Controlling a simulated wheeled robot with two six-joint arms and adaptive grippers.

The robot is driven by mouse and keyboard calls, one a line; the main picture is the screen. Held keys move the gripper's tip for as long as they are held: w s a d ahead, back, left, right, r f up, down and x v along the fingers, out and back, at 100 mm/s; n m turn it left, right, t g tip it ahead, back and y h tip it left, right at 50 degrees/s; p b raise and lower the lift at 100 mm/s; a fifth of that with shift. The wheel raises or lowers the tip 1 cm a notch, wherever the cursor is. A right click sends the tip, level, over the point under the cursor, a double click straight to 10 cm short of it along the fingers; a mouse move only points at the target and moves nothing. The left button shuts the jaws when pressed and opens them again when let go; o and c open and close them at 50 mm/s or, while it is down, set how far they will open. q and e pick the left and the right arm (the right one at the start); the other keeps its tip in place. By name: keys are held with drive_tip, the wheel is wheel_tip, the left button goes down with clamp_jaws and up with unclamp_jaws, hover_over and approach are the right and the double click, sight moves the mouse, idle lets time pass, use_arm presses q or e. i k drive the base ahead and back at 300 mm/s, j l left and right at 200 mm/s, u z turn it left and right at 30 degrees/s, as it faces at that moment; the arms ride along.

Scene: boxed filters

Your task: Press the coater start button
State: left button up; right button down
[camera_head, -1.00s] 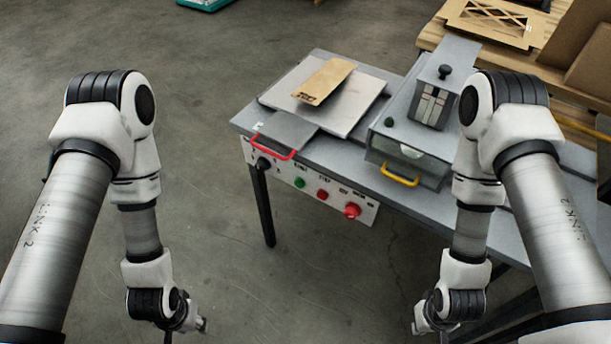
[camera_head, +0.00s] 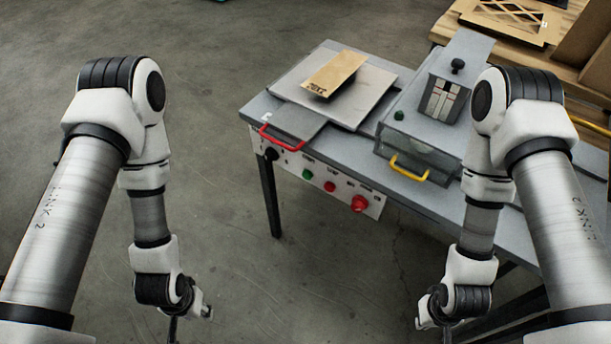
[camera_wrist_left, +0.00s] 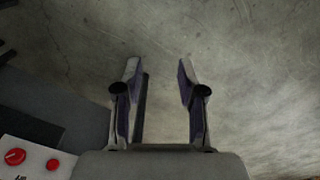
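The coater's white control panel (camera_head: 318,184) is on the front of the grey table. It carries a green button (camera_head: 307,174), a small red button (camera_head: 329,186), a large red button (camera_head: 358,203) and a black knob (camera_head: 271,154). The labels are too small to read. In the left wrist view, the large red button (camera_wrist_left: 14,157) and small red button (camera_wrist_left: 53,165) show at lower left. My left gripper (camera_wrist_left: 157,72) is open and empty over bare floor, apart from the panel. My right gripper (camera_head: 421,318) hangs low at right, mostly hidden by its wrist.
The grey table (camera_head: 345,152) bears a flat plate with a brown filter piece (camera_head: 333,74), a red handle (camera_head: 280,140) and a box-like unit with a yellow handle (camera_head: 408,170). A wooden bench (camera_head: 562,75) stands behind right. The floor left of the table is clear.

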sight(307, 174)
drive_tip(key=k+l+z, duration=0.1)
drive_tip(key=l, duration=0.25)
drive_tip(key=k+l, duration=0.2)
drive_tip(key=k+l+z, duration=0.15)
drive_tip(key=l, duration=0.65)
drive_tip(key=k+z, duration=0.05)
drive_tip(key=k, duration=0.05)
